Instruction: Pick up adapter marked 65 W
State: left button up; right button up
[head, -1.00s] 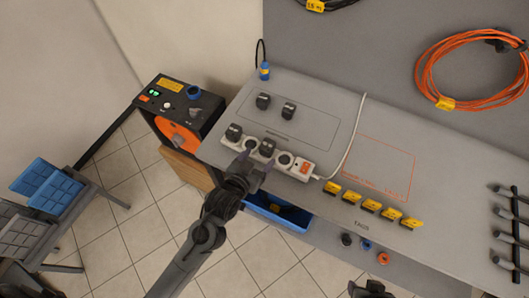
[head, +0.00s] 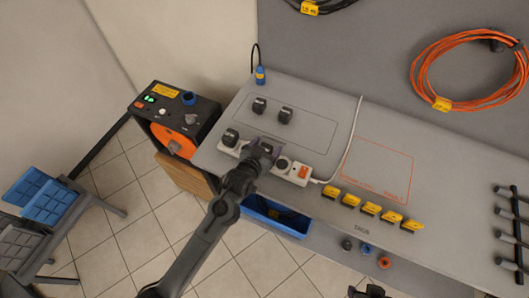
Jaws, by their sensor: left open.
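Several black adapters are in the head view, and their wattage marks are too small to read. Two stand loose in an outlined area of the grey bench: a left one (head: 259,104) and a right one (head: 286,115). Another (head: 231,136) sits on the left end of the white power strip (head: 283,173). A further adapter (head: 267,146) sits near the strip's middle, partly hidden by my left gripper (head: 264,153). That gripper is open, its fingers at this adapter; contact is unclear. My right gripper (head: 370,291) shows only partly at the bottom edge.
A white cable (head: 348,140) runs from the strip across the bench. Several yellow tags (head: 370,208) stand along the front edge. A blue bin (head: 275,218) is below the edge. The orange-outlined area (head: 377,170) is bare.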

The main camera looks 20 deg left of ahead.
pick_arm(q)
jog(key=shift+w, duration=0.1)
jog(key=c, duration=1.1)
jog(key=shift+r, duration=0.1)
